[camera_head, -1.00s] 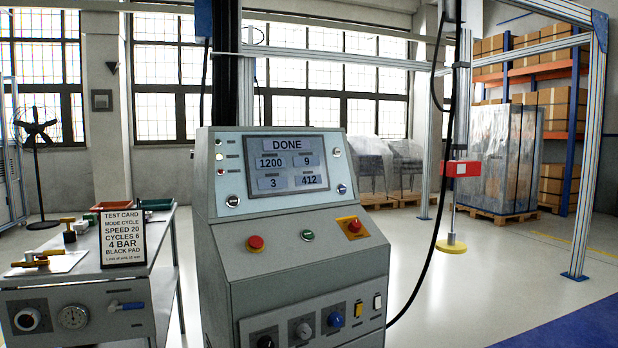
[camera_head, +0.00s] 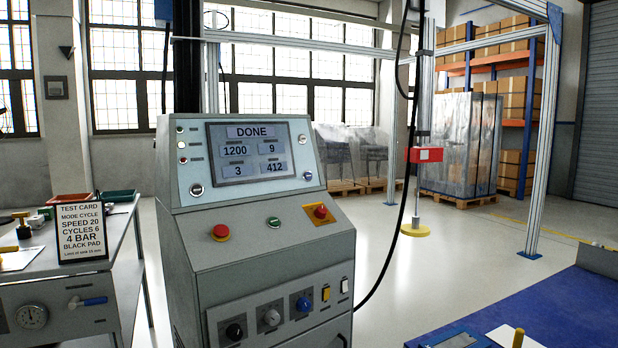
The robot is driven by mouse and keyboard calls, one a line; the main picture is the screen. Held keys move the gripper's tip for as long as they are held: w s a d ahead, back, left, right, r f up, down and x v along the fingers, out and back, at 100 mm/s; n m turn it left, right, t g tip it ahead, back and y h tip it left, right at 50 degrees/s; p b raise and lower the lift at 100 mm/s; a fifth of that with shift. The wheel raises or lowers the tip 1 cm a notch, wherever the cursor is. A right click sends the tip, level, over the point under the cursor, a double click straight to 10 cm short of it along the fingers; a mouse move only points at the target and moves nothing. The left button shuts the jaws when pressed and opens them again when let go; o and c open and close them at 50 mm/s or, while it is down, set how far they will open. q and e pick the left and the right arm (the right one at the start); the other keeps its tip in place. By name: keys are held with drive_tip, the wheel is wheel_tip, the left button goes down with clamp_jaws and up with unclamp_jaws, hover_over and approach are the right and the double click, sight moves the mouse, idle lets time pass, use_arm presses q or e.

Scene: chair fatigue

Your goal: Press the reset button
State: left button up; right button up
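The control console (camera_head: 255,290) stands at the centre, with a sloped panel and an upright screen (camera_head: 250,150) reading DONE, 1200, 9, 3 and 412. On the slope are a red mushroom button (camera_head: 221,232), a small green button (camera_head: 274,222) and a red button on a yellow plate (camera_head: 320,212). Small round controls sit beside the screen, at its lower left (camera_head: 197,190), lower right (camera_head: 307,176) and upper right (camera_head: 302,139). The labels are too small to read, so I cannot tell which one is the reset button. Neither gripper is in view.
A grey bench (camera_head: 60,285) with a test card (camera_head: 82,228) stands left of the console. A blue-topped surface (camera_head: 560,305) is at the lower right. A hanging rod with a red block (camera_head: 426,154) and yellow pad (camera_head: 415,230) stands behind right. A black cable (camera_head: 392,250) runs beside the console.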

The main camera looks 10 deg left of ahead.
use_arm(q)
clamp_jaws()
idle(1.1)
